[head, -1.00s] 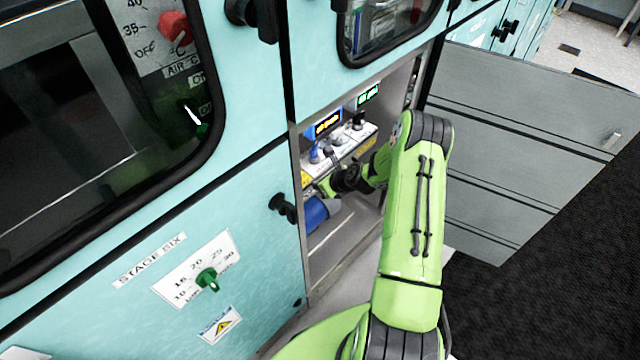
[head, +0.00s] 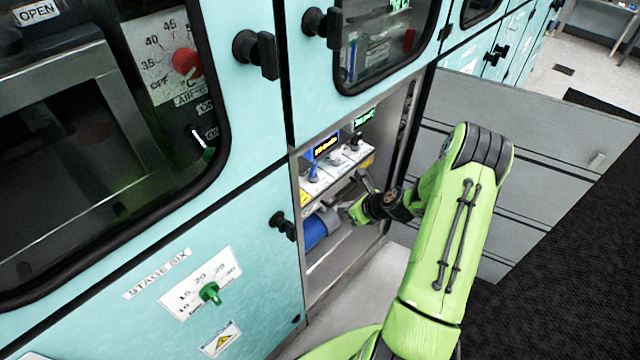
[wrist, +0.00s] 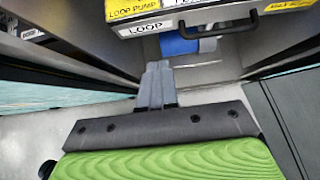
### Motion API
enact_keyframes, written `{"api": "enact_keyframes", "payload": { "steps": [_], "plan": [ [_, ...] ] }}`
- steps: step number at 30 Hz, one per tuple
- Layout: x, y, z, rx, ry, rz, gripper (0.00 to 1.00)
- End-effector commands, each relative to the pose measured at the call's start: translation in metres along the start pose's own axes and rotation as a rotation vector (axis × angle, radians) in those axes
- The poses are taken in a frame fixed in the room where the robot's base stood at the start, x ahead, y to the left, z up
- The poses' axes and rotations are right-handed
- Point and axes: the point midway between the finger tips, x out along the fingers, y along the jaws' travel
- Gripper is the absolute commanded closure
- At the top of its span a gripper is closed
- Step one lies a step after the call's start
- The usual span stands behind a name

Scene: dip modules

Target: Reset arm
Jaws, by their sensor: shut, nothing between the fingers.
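My green arm reaches toward the open cabinet compartment in the head view, with my gripper (head: 345,212) at its mouth. In the wrist view my gripper (wrist: 156,68) shows two grey fingers close together, shut and empty. Ahead of the fingers is a panel labelled LOOP PUMP (wrist: 140,27) with a black handle (wrist: 217,30). Below the panel is a blue cylinder (wrist: 178,43), which also shows in the head view (head: 314,232). The fingers look apart from the panel and the cylinder.
An open grey door (head: 530,150) stands right of the compartment. The teal cabinet front (head: 120,250) with black latches (head: 256,53) is on the left. Dark floor matting (head: 560,290) lies at the right. The compartment's side walls flank my gripper.

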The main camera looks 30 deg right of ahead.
Motion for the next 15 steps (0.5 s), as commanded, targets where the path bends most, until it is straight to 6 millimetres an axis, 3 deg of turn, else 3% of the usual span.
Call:
{"api": "enact_keyframes", "payload": {
  "steps": [5,8,11,15],
  "plan": [
    [0.000,0.000,0.000,-0.002,0.001,0.001,1.00],
    [-0.008,0.006,0.013,-0.099,0.017,0.013,1.00],
    [-0.036,0.027,0.051,-0.407,0.073,0.051,1.00],
    [-0.095,0.075,0.103,-0.975,0.175,0.129,1.00]
  ]
}}
